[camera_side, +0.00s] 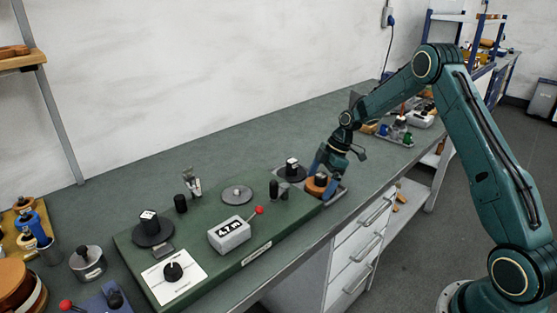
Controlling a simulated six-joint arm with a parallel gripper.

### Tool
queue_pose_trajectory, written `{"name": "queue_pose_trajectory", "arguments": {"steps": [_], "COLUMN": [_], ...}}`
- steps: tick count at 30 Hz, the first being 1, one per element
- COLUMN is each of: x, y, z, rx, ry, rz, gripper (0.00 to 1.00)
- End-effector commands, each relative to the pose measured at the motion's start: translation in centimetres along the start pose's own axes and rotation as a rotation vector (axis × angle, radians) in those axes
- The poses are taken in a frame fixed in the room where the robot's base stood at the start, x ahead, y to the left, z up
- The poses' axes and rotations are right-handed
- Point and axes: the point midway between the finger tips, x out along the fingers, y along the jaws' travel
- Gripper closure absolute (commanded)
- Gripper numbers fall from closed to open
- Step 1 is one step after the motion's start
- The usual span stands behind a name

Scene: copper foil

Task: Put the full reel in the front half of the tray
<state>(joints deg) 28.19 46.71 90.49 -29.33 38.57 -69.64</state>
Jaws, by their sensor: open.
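A copper-coloured reel (316,187) with a dark hub on top sits at the right end of the green machine base, by a small grey tray (336,197). It looks to be in or over the tray, but I cannot tell whether it rests on the tray's floor. My gripper (321,172) reaches down at this reel with open jaws, its fingers close to the hub. The fingers and arm hide part of the reel and the back of the tray. A dark disc (285,176) with a black-and-white block lies just left of the gripper.
The green base (195,243) carries another dark disc (153,238), a grey disc (237,194), a display box (229,236) with a red-knobbed lever and a dial (173,272). Several containers stand along the bench behind my gripper.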

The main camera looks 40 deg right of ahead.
Motion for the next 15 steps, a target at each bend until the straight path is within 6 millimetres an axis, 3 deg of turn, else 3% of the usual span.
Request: {"name": "queue_pose_trajectory", "arguments": {"steps": [8, 15], "x": [-1.1, -4.1], "y": [0.1, 0.1], "z": [-0.1, -0.1], "rx": [0.000, 0.000], "ry": [0.000, 0.000], "rz": [0.004, 0.004], "gripper": [0.00, 0.00]}}
